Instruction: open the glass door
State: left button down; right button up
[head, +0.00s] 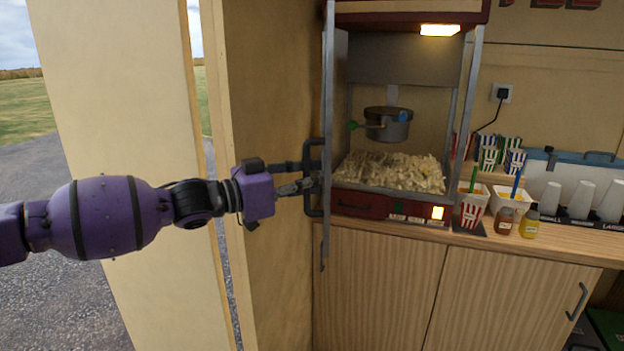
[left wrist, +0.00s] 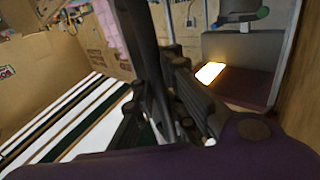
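The glass door (head: 327,95) of the popcorn machine stands swung out toward me and shows almost edge-on. Its dark bar handle (head: 308,200) is on the door's left side in the head view. My left gripper (head: 308,184) comes in from the left at the handle. In the left wrist view, the dark handle bar (left wrist: 143,40) runs between the fingers of my left gripper (left wrist: 165,110), which look closed on it. The fingers partly hide the contact. My right gripper is in neither view.
The popcorn machine (head: 375,203) holds popcorn (head: 395,172) and a hanging kettle (head: 390,125). A striped cup (head: 471,210), sauce bottles (head: 504,221) and white cups (head: 580,200) stand on the counter (head: 560,245) to the right. A tan wall panel (head: 268,110) is close by the left arm.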

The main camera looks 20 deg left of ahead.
pick_arm(q)
jog(key=shift+s+d+f, duration=0.2)
jog(key=shift+d+f, duration=0.05)
jog(key=shift+f, duration=0.25)
jog(key=c, duration=2.1)
grip_release()
jog(key=shift+s+r, duration=0.1)
jog(key=shift+s, duration=0.05)
jog(key=shift+s+r, duration=0.1)
jog(key=shift+r, duration=0.15)
jog(key=shift+a, duration=0.1)
jog(key=shift+v, duration=5.9)
jog(key=shift+a, duration=0.15)
